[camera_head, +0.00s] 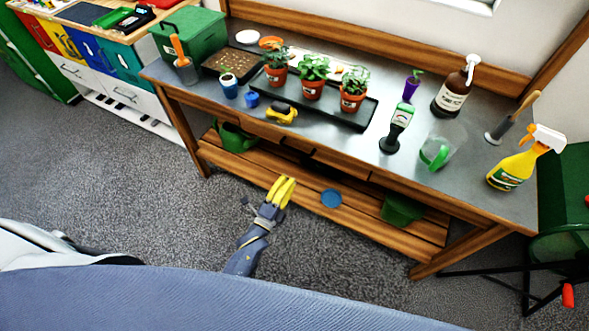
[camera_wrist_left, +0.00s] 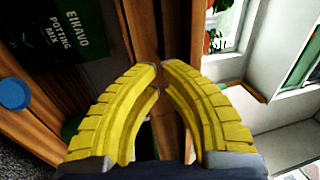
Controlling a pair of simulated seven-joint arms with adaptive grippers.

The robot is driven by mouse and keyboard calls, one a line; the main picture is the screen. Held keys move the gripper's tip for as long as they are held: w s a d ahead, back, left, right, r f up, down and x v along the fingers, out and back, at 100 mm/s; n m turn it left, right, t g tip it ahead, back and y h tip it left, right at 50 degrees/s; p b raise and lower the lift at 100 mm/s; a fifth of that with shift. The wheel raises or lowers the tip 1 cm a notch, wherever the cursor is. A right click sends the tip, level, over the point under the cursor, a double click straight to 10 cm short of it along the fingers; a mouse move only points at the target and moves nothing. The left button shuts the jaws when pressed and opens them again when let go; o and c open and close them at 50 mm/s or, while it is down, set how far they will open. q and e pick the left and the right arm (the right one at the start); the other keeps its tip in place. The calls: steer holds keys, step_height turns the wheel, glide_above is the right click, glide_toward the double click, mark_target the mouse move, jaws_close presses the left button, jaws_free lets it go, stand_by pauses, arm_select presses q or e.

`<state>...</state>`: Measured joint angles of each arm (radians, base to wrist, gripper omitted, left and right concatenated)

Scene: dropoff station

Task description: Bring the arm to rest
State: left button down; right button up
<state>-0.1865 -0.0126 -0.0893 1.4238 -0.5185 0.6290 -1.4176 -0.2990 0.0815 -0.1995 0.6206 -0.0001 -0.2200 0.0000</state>
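My left gripper (camera_head: 284,187), with yellow ribbed fingers on a grey-blue arm, is over the floor side of the workbench, in front of its lower shelf. In the left wrist view the fingertips (camera_wrist_left: 160,68) come together with nothing visible between them, so it looks shut and empty. It appears apart from the objects on the bench. My right gripper is in neither view.
The metal-topped workbench (camera_head: 330,146) holds potted plants (camera_head: 312,75), bottles and tools. A blue round thing (camera_head: 331,198) and a green watering can (camera_head: 235,136) are on its lower shelf. Carpeted floor (camera_head: 130,190) is clear at left. A dark potting mix bag (camera_wrist_left: 65,35) shows in the wrist view.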

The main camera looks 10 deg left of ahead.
arm_select(q)
steer(key=s+a+f+n+g+y, duration=0.15)
steer(key=s+f+n+g, duration=0.35)
steer(key=f, duration=0.6)
steer(key=s+a+f+n+g+y, duration=0.15)
steer(key=s+f+n, duration=0.25)
steer(key=s+f, duration=0.5)
steer(key=s+a+f+n+g+y, duration=0.15)
steer(key=s+f+n+g, duration=0.3)
steer(key=f, duration=0.75)
steer(key=s+a+f+n+g, duration=0.1)
steer(key=s+f, duration=0.3)
steer(key=s, duration=0.5)
steer(key=s+a+f+n+g, duration=0.1)
steer(key=s+a+f+g, duration=0.2)
steer(key=s, duration=0.7)
steer(key=s+a+f+n+g, duration=0.2)
steer(key=s+f, duration=0.4)
steer(key=s, duration=0.4)
steer(key=shift+a+f+g+y, duration=0.15)
steer(key=shift+a+g+y, duration=0.25)
steer(key=shift+g, duration=0.2)
